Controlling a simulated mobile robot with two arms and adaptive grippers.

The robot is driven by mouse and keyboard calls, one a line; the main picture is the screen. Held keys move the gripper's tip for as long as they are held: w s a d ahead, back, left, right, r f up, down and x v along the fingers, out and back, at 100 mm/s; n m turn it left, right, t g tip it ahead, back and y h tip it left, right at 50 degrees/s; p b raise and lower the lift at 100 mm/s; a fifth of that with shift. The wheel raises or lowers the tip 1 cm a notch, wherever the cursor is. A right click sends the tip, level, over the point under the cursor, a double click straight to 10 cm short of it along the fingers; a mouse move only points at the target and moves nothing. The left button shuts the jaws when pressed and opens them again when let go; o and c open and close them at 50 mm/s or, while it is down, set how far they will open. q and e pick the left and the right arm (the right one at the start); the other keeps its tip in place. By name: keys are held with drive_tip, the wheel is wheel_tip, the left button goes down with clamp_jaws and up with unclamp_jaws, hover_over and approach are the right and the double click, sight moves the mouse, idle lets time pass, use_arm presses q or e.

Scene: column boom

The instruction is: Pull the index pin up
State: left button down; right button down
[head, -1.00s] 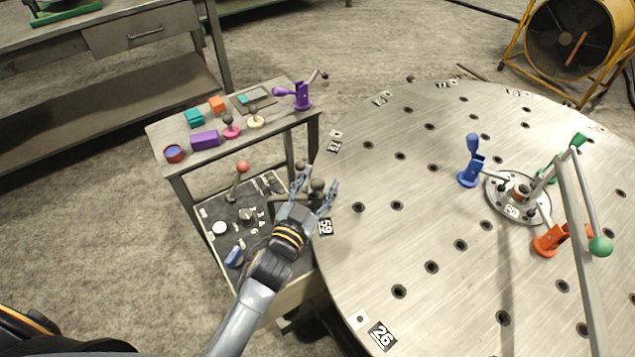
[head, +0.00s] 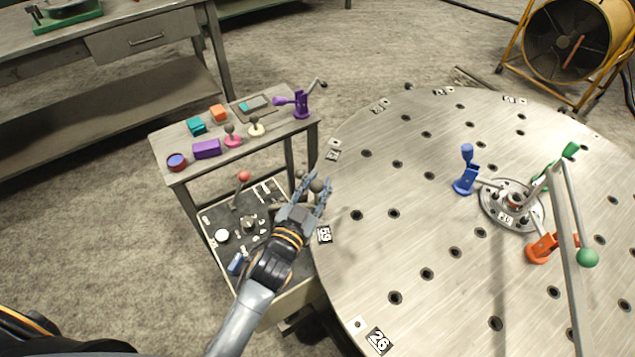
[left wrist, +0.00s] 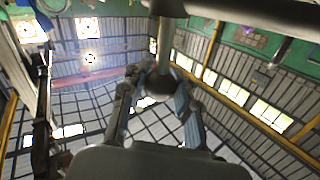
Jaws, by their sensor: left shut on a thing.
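The index pin's dark round knob (head: 317,186) is at the left rim of the big round metal table (head: 420,230), near the tag 59. My left gripper (head: 318,184) has its fingers on either side of the knob and is shut on it. In the left wrist view the dark knob (left wrist: 154,84) sits between the two fingers, with its stem above it in the picture. The lower part of the pin is hidden in the head view. My right gripper is not in view.
A grey cart (head: 168,140) with coloured blocks, knobs and a purple clamp (head: 301,103) stands left of the table. Below is a control panel with a red-knobbed lever (head: 243,177). Blue (head: 465,172) and orange (head: 540,248) clamps stand around the table's hub. A yellow fan (head: 565,45) stands behind.

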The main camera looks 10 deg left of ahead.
use_arm(q)
drive_tip(key=shift+r, duration=0.2)
drive_tip(key=c, duration=1.1)
unclamp_jaws()
drive_tip(key=shift+o, duration=0.5)
drive_tip(key=shift+s+r, duration=0.1)
drive_tip(key=shift+s, duration=0.1)
drive_tip(key=s+a, duration=0.2)
drive_tip(key=s, duration=0.9)
drive_tip(key=shift+s+a, duration=0.2)
drive_tip(key=shift+s, duration=0.15)
